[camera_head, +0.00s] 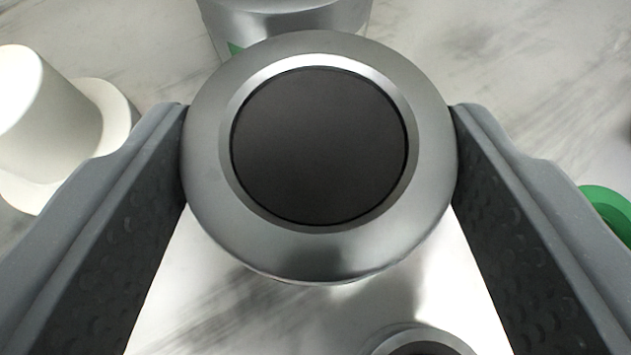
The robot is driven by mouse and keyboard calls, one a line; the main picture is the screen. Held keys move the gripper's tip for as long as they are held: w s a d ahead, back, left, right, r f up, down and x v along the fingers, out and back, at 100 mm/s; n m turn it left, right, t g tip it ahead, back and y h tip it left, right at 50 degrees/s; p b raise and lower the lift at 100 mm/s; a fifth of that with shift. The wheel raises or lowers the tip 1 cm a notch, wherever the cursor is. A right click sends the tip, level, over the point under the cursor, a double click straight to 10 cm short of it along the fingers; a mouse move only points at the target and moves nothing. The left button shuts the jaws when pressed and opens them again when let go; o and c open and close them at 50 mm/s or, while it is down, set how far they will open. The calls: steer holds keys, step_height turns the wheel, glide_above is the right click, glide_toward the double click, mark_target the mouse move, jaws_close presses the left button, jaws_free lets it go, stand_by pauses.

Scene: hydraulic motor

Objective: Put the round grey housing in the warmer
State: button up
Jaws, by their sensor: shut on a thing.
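The round grey housing (205,165), a metal ring-shaped body with a dark round centre, fills the middle of the view. My gripper (318,150) is shut on it, with one dark padded finger on its left side and one on its right. The housing hides what lies straight behind it. I cannot tell for sure which thing in view is the warmer.
A metal cylinder (285,18) with a bit of green stands at the top. A white cylindrical part with a flange (62,125) is at the left. A green round part (608,208) is at the right edge. Another round metal part (420,340) shows at the bottom. The surface is grey marble.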

steer(key=o, duration=1.2)
steer(key=shift+s+r, duration=0.15)
steer(key=shift+r, duration=0.05)
steer(key=p+v, duration=0.2)
steer(key=v, duration=0.9)
steer(key=shift+s+r, duration=0.15)
steer(key=shift+s, duration=0.2)
